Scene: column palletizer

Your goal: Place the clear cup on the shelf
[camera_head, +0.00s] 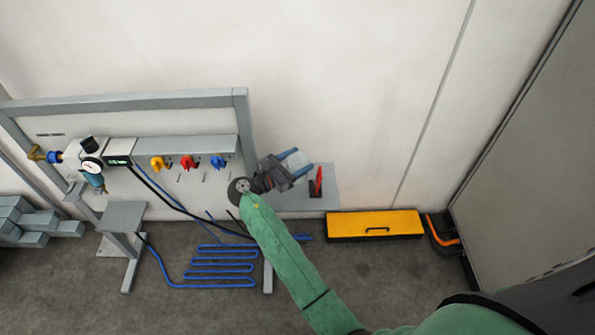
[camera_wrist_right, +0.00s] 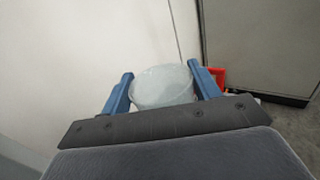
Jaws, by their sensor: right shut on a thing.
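The clear cup (camera_wrist_right: 162,86) is between the two blue fingers of my right gripper (camera_wrist_right: 161,92) in the right wrist view. It is translucent, and its round rim faces the camera. In the head view my right gripper (camera_head: 297,164) is shut on the cup (camera_head: 296,164), over or beside the grey shelf (camera_head: 322,197) at the right end of the metal frame. I cannot tell whether the cup touches the shelf. My left gripper is not in view.
A red object (camera_head: 318,182) stands on the shelf close to the right of the gripper; it also shows in the right wrist view (camera_wrist_right: 218,76). A yellow toolbox (camera_head: 374,226) lies on the floor to the right. A valve panel (camera_head: 188,150) and blue hoses (camera_head: 222,267) are on the left.

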